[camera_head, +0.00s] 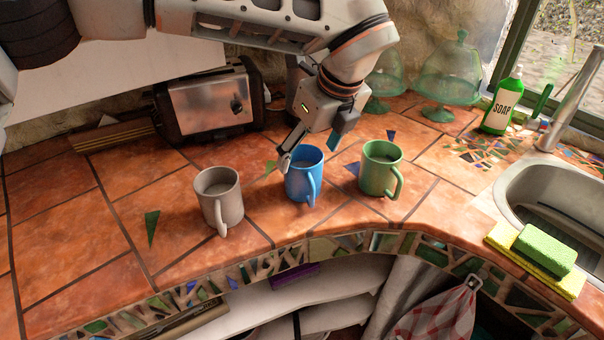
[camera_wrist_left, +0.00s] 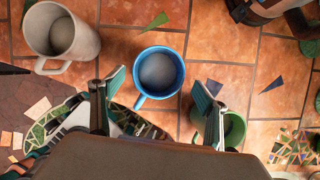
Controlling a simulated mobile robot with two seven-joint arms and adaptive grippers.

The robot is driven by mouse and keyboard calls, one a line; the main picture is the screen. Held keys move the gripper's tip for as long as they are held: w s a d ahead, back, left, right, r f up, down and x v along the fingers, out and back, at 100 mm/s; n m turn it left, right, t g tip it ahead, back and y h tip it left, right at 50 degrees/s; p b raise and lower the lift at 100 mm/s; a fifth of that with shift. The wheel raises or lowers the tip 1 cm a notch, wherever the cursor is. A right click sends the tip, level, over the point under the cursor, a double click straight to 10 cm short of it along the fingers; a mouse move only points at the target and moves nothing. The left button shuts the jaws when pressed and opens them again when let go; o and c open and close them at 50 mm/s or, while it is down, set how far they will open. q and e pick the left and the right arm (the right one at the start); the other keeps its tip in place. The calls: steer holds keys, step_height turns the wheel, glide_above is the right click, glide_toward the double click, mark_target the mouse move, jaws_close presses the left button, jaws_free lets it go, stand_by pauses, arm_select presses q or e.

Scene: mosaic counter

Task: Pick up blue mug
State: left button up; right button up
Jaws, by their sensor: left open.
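The blue mug (camera_head: 303,178) stands upright on the tiled counter, between a beige mug (camera_head: 218,195) on its left and a green mug (camera_head: 380,168) on its right. My left gripper (camera_head: 310,147) is open just above and behind the blue mug. In the left wrist view, the blue mug (camera_wrist_left: 158,72) lies ahead of and between the two open fingers of my left gripper (camera_wrist_left: 155,105), with its handle toward the gripper. The beige mug (camera_wrist_left: 62,36) is at upper left there, and the green mug (camera_wrist_left: 234,128) is partly hidden by the right finger. My right gripper is not in view.
A toaster (camera_head: 205,104) stands at the back. Green glass domes (camera_head: 450,75), a soap bottle (camera_head: 502,102), a sink (camera_head: 560,190) and sponges (camera_head: 545,250) are on the right. The counter (camera_head: 80,230) is clear at the left; its curved front edge runs close to the mugs.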

arm_select(q)
steer(key=shift+w+a, duration=0.25)
steer(key=shift+w+a+f, duration=0.1)
steer(key=shift+f, duration=0.3)
steer(key=x, duration=0.6)
steer(key=shift+f, duration=0.45)
steer(key=shift+r, duration=0.1)
steer(key=c, duration=1.6)
